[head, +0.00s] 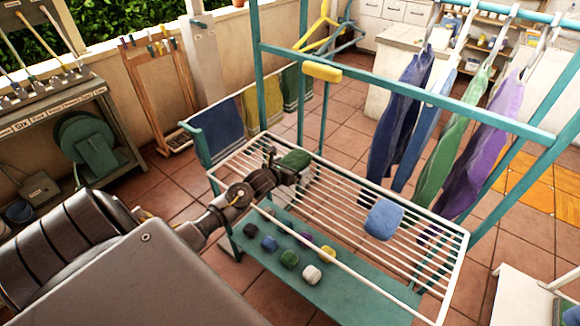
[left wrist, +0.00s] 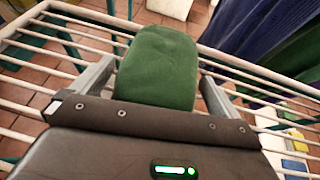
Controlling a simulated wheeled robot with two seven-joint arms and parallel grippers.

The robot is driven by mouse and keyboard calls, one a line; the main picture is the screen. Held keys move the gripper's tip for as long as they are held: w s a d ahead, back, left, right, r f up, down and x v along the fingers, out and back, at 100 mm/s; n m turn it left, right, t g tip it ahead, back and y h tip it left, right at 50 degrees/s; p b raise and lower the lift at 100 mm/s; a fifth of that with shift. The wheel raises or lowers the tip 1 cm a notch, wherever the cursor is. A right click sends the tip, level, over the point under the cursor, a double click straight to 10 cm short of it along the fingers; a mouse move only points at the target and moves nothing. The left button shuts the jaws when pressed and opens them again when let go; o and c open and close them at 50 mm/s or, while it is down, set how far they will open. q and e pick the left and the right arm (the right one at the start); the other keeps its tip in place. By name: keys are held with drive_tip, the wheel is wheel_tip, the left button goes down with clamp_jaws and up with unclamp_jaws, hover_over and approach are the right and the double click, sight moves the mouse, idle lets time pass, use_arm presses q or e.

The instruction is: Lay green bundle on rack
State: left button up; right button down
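The green bundle (head: 294,160) is a rounded, soft-looking block at the far left part of the white-barred rack (head: 455,240). My left gripper (head: 279,168) reaches in from the left, just over the bars, with the bundle at its tip. My right gripper is not in view.
A blue bundle (head: 383,219) lies on the rack's right part. Small coloured blocks (head: 289,258) sit on the teal shelf below. Teal posts and a top rail with a yellow block (head: 322,71) and hanging garments (head: 400,115) rise behind. The middle bars are clear.

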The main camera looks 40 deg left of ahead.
use_arm(q)
drive_tip(key=shift+r, duration=0.25)
drive_tip(key=b+v, duration=0.1)
drive_tip(key=v, duration=1.1)
drive_tip(key=shift+f, duration=0.2)
drive_tip(key=shift+s+f, duration=0.1)
